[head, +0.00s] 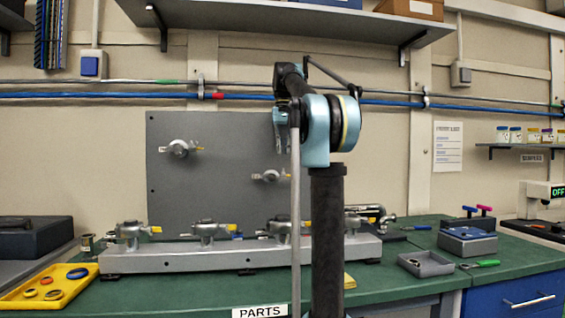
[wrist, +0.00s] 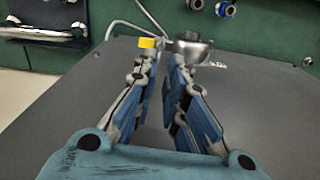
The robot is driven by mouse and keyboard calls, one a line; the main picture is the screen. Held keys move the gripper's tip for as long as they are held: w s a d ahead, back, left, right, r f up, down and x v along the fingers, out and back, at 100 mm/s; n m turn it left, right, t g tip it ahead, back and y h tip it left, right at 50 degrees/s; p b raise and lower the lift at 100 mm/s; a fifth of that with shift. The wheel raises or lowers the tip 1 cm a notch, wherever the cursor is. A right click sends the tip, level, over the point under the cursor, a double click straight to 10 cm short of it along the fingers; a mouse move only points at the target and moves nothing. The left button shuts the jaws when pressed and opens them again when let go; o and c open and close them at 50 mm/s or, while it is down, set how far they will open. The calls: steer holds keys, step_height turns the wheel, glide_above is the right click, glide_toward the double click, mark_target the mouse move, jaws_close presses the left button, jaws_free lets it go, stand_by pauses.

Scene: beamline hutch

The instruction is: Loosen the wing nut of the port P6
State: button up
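Metal ports with wing nuts and yellow tags are in the head view. Two are on the upright grey panel (head: 215,200): an upper left port (head: 180,148) and a lower right port (head: 270,176), the latter partly behind my arm. Several more sit on the bench manifold, among them a left one (head: 130,232). No port label is legible, so I cannot tell which is P6. My gripper (head: 281,146) hangs fingers down, above the lower right port in the head view. In the wrist view its fingers (wrist: 164,62) are apart and empty, with a metal port (wrist: 193,48) and yellow tag (wrist: 147,43) beyond the tips.
The manifold's grey base (head: 190,260) runs along the green bench. A yellow tray (head: 50,300) with rings lies at the left. A small grey bin (head: 426,264) and a blue box (head: 467,243) stand at the right. Pipes (head: 130,95) cross the wall behind; a shelf (head: 285,32) overhangs above.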

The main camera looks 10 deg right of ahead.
steer(key=shift+r, duration=2.65)
